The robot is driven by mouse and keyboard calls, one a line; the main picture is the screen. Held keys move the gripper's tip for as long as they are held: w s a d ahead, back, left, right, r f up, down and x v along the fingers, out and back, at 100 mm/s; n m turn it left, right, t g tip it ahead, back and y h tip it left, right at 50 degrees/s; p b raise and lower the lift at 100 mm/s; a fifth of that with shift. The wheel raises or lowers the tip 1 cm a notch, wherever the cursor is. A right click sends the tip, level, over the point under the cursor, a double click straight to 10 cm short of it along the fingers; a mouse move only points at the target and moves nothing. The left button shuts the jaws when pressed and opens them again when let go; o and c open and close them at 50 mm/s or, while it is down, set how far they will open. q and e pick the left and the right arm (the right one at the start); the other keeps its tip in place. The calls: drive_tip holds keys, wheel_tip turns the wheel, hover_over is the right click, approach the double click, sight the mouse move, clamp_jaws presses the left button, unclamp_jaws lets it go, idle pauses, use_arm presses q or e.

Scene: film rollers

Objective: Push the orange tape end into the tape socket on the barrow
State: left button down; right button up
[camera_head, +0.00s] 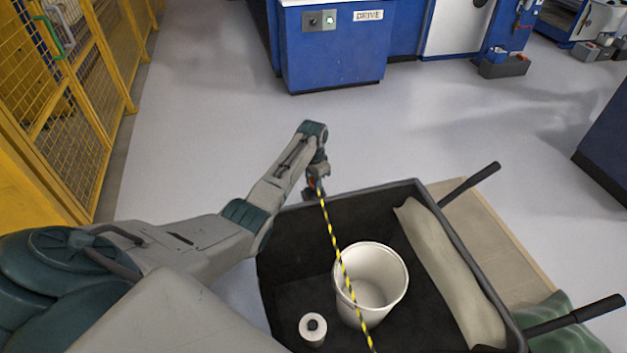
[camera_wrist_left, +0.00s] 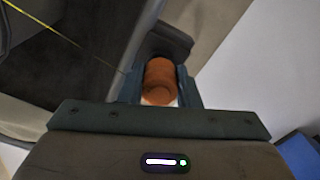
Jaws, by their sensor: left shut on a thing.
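The orange tape end (camera_wrist_left: 160,82) is held between the two fingers of my left gripper (camera_wrist_left: 160,88), which is shut on it. In the head view my left gripper (camera_head: 316,190) is at the far left corner of the barrow (camera_head: 400,190), by its rim. A yellow and black striped tape (camera_head: 336,245) runs taut from there across the barrow. In the wrist view a dark block (camera_wrist_left: 172,42) on the barrow's rim lies just beyond the orange end; it may be the tape socket. Whether the two touch, I cannot tell. My right gripper is not in view.
A white bucket (camera_head: 397,270) and a small white roller (camera_head: 313,330) stand in the barrow, beside a beige sack (camera_head: 450,270). The barrow's handles (camera_head: 470,184) stick out right. Yellow mesh fencing (camera_head: 85,100) stands left and a blue drive cabinet (camera_head: 335,55) behind. Floor between is clear.

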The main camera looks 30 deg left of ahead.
use_arm(q)
drive_tip(key=shift+p, duration=0.6)
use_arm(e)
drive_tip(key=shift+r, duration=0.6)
use_arm(q)
drive_tip(key=shift+f+b, duration=0.35)
drive_tip(key=shift+f, duration=0.25)
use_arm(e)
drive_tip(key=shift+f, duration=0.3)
use_arm(q)
drive_tip(key=c, duration=1)
unclamp_jaws()
drive_tip(key=shift+r, duration=0.55)
wheel_tip(320, 180, up, 10)
drive_tip(key=shift+f, duration=0.1)
drive_tip(key=shift+s, duration=0.1)
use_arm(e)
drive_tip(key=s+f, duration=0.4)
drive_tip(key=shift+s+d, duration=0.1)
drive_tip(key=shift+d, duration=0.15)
